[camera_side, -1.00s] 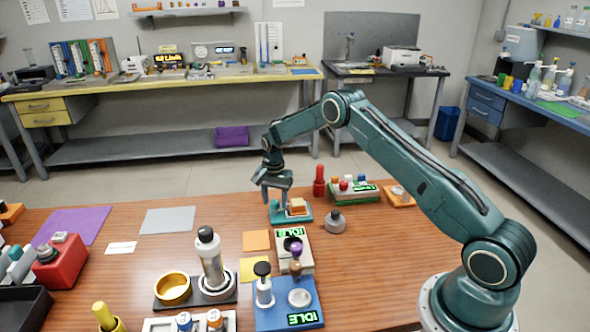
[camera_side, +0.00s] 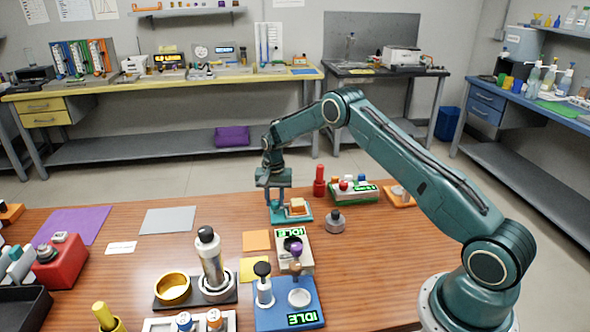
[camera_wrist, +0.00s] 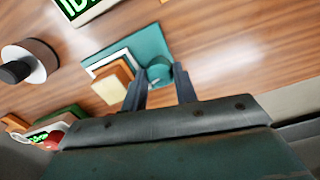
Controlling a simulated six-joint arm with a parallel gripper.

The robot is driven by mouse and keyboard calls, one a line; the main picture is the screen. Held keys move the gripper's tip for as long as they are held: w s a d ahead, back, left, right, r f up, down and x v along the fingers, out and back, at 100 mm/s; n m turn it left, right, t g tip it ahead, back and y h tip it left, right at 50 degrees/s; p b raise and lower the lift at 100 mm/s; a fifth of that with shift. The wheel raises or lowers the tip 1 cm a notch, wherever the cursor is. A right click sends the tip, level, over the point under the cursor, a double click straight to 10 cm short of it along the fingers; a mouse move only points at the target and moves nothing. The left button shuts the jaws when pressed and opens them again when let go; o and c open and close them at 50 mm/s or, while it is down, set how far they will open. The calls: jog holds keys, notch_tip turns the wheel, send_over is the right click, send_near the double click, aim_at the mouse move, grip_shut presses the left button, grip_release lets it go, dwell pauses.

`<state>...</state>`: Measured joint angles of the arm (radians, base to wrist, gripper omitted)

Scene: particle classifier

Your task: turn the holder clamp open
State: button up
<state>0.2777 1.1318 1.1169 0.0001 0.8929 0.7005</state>
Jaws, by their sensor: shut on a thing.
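The teal holder (camera_side: 304,219) stands on the wooden table below my gripper (camera_side: 277,206), with a pale block and an orange-tan block on its plate. It also shows in the wrist view (camera_wrist: 149,42). There the holder clamp (camera_wrist: 158,70), a round teal piece at the holder's edge, lies between the fingertips of my gripper (camera_wrist: 163,76). My gripper points down and is shut on the clamp. The fingers hide part of the clamp, and its exact turn angle cannot be told.
A grey weight-like piece with a dark knob (camera_side: 335,222) stands just right of the holder. A green panel with coloured buttons (camera_side: 353,191) and a red bottle (camera_side: 319,181) are behind it. An orange mat (camera_side: 256,240) lies in front.

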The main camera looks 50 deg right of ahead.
aim_at(275, 201)
jog(key=n, duration=1.1)
jog(key=shift+r+n, duration=0.1)
jog(key=shift+n, duration=1.8)
jog(key=o, duration=1)
jog(key=shift+r, duration=0.1)
notch_tip(275, 201, up, 14)
jog(key=shift+f, duration=0.2)
